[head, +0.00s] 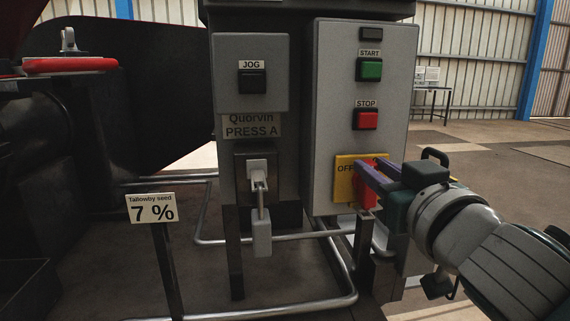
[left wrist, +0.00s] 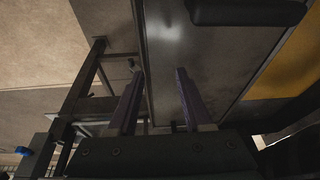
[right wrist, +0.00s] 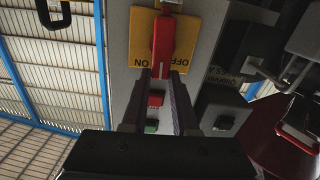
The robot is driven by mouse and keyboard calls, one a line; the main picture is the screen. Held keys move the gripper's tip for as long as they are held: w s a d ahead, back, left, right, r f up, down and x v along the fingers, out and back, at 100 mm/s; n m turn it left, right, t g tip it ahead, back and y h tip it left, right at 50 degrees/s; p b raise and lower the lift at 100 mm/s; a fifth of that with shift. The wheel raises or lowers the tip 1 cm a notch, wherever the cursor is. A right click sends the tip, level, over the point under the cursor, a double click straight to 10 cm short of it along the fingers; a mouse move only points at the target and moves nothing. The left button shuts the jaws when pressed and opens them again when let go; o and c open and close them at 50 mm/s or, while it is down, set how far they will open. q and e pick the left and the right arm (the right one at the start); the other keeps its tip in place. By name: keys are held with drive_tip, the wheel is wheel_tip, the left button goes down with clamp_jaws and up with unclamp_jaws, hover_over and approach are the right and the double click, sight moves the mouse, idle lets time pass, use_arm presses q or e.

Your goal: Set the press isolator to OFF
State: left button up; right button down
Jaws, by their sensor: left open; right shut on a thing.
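The press isolator is a yellow plate (head: 344,180) with a red handle (head: 366,190), low on the grey control box below the red STOP button. OFF is readable left of the handle in the head view. My right gripper (head: 371,168) is at the handle and partly covers it. In the right wrist view the plate (right wrist: 143,38), marked ON and OFF, appears upside down. The red handle (right wrist: 162,45) lies between the labels, its end between my shut fingers. My left gripper (left wrist: 157,90) is open and empty, seen only in the left wrist view.
The control box (head: 335,120) has a green START button (head: 369,70) and red STOP button (head: 366,119). Metal pipes (head: 270,304) run below. A 7 % sign (head: 152,208) stands at left.

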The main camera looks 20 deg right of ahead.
use_arm(q)
drive_tip(key=shift+r, duration=0.1)
drive_tip(key=shift+a+f, duration=0.1)
drive_tip(key=shift+f, duration=0.1)
use_arm(e)
drive_tip(key=n, duration=0.2)
drive_tip(key=a+n, duration=0.1)
drive_tip(key=n, duration=0.2)
drive_tip(key=a+f+n, duration=0.1)
drive_tip(key=n, duration=0.2)
drive_tip(key=shift+w+a, duration=0.1)
drive_tip(key=shift+w, duration=0.2)
use_arm(q)
drive_tip(key=shift+f+b, duration=0.4)
drive_tip(key=shift+b, duration=0.1)
use_arm(e)
drive_tip(key=n, duration=0.2)
drive_tip(key=f+n, duration=0.1)
drive_tip(key=n, duration=0.2)
drive_tip(key=shift+a+f+n, duration=0.15)
drive_tip(key=shift+a+n, duration=0.2)
drive_tip(key=shift+n, duration=0.05)
use_arm(q)
drive_tip(key=shift+f, duration=0.2)
use_arm(e)
drive_tip(key=shift+w+a+f+n, duration=0.1)
drive_tip(key=shift+f+n, duration=0.15)
drive_tip(key=shift+n, duration=0.6)
drive_tip(key=shift+f+n, duration=0.25)
drive_tip(key=shift+n, duration=0.6)
